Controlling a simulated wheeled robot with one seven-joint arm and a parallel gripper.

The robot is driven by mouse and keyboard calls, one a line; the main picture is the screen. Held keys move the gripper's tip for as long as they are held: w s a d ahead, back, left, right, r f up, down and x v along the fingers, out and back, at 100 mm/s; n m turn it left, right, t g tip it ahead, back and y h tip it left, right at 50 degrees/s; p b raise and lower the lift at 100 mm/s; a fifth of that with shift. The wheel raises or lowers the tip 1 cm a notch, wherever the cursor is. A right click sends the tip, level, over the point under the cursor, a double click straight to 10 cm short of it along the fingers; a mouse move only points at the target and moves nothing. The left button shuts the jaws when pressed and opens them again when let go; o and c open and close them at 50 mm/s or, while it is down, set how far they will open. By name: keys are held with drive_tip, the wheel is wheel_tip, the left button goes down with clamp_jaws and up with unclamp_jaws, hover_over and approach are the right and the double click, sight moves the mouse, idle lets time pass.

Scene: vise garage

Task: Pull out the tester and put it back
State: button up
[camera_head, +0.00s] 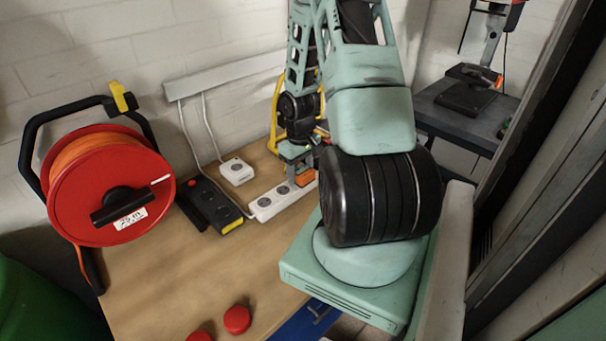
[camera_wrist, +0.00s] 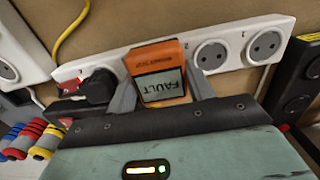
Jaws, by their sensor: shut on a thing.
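The orange tester (camera_wrist: 158,72) has a grey screen reading "FAULT", upside down in the wrist view. It sits at the white power strip (camera_wrist: 228,55), between the black plug (camera_wrist: 88,96) and the socket marked 2. My gripper (camera_wrist: 160,90) is shut on the tester, one grey finger on each side. I cannot tell whether its pins are in the socket, because its body hides that spot. In the head view, the tester (camera_head: 305,178) shows as a small orange patch below my gripper (camera_head: 295,165), at the far end of the power strip (camera_head: 268,205). Two free sockets show.
A black power strip (camera_head: 213,204) and a white socket box (camera_head: 236,171) lie left of the white strip. A red cable reel (camera_head: 105,185) stands at the left. Coloured screwdriver handles (camera_wrist: 48,140) and a yellow cable (camera_wrist: 70,32) are near my gripper. Red knobs (camera_head: 237,319) lie at the front.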

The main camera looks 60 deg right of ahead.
sight(300, 169)
drive_tip(key=shift+r+p, duration=2.75)
drive_tip(key=shift+r, duration=0.3)
drive_tip(key=shift+f, duration=0.1)
